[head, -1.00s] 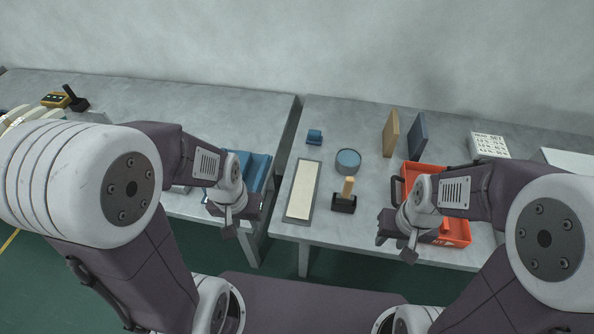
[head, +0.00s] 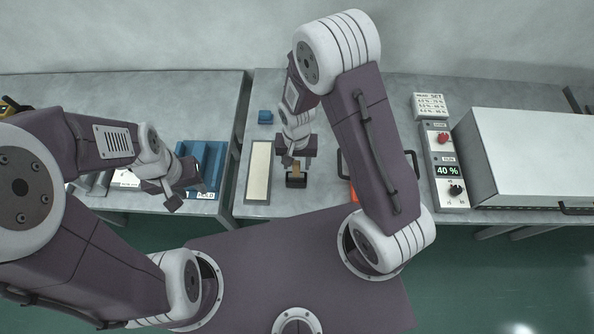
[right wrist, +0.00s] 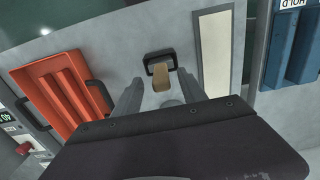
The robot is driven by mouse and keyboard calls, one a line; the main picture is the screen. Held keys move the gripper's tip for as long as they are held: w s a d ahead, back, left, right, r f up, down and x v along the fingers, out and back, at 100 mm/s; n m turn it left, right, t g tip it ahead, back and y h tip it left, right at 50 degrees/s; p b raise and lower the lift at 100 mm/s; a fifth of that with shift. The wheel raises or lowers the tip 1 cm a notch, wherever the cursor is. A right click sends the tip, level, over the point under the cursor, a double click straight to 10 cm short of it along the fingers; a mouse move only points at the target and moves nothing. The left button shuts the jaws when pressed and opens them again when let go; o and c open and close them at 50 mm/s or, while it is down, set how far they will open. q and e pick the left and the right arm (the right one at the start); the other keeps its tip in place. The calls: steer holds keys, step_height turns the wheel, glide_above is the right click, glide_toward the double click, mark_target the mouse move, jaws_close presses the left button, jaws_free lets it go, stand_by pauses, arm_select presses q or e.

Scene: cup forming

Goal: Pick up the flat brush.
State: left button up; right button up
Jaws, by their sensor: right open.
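The flat brush (head: 296,168) shows as a tan wooden handle rising from a small black holder (head: 296,182), just right of a long cream panel. In the right wrist view the brush (right wrist: 161,78) points toward my fingers, and the black holder (right wrist: 158,56) is behind it. My right gripper (head: 291,160) is above the brush and partly hides it in the head view. Its two fingers are apart in the wrist view (right wrist: 160,92), with the brush handle's end in line with the gap. My left gripper (head: 170,195) hangs at the left near blue racks; its jaws are unclear.
The cream panel (head: 258,172) lies left of the brush. An orange tray (right wrist: 62,92) with dark handles is on the other side, mostly hidden by my right arm in the head view. A small blue block (head: 265,117) sits behind. A control box (head: 444,168) and white oven-like box (head: 535,150) stand right.

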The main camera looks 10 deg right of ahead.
mark_target(296, 169)
steer(key=shift+s+a+f+p, duration=0.15)
steer(key=shift+f+p, duration=0.15)
steer(key=shift+f, duration=0.15)
steer(key=f, duration=0.3)
steer(key=shift+w+f+p, duration=0.25)
steer(key=shift+f+p, duration=0.1)
steer(key=shift+f, duration=0.05)
steer(key=shift+w+d+f, duration=0.15)
steer(key=shift+d+f, duration=0.05)
jaws_close()
